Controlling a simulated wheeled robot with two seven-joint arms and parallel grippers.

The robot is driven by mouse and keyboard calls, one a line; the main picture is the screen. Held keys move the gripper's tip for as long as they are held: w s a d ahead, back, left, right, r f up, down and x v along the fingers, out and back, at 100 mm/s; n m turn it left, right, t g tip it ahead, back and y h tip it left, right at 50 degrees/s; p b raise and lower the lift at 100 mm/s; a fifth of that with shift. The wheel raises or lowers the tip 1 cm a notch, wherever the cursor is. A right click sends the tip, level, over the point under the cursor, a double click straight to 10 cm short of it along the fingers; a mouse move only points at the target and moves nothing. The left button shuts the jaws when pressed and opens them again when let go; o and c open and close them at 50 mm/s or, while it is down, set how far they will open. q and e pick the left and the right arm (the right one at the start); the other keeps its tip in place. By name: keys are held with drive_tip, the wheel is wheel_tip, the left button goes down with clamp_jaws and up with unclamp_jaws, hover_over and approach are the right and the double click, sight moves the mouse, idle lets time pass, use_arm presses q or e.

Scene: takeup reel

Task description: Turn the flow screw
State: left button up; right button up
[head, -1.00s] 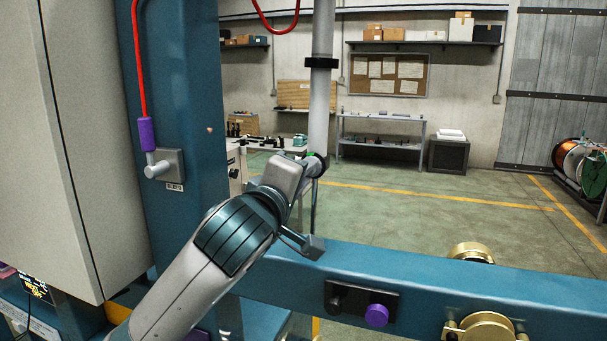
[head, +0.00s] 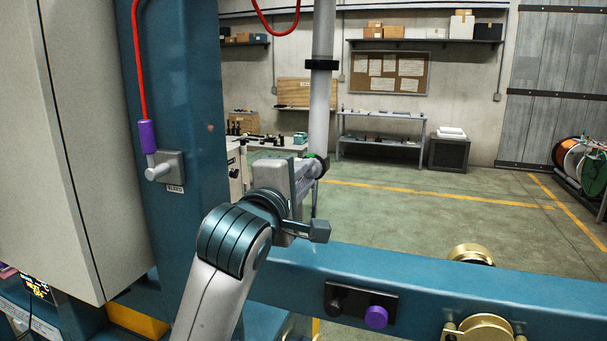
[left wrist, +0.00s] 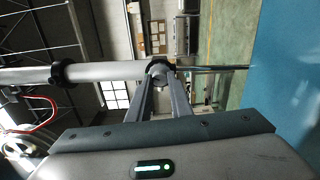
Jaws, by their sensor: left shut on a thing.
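My left gripper (head: 312,168) is at the lower end of the grey vertical tube (head: 321,110), just right of the blue column. In the left wrist view my gripper's two fingers (left wrist: 161,80) converge and are shut on a small round part at the tube's end, which I take as the flow screw (left wrist: 158,67). In the head view the fingers and wrist mostly hide the screw; a dark ring shows at the tube's end. The screw's turn angle cannot be read. My right gripper is not in view.
A blue beam (head: 420,282) crosses low in front, with a black plate bearing a purple knob (head: 376,316) and brass rollers (head: 482,330). A blue column (head: 185,90) and a grey cabinet (head: 75,130) stand left. Tables and shelves are far behind, beyond open floor.

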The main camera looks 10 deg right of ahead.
use_arm(q)
drive_tip(key=o, duration=0.8)
drive_tip(key=shift+s, duration=0.15)
drive_tip(key=shift+p+v, duration=0.3)
drive_tip(key=shift+v, duration=0.6)
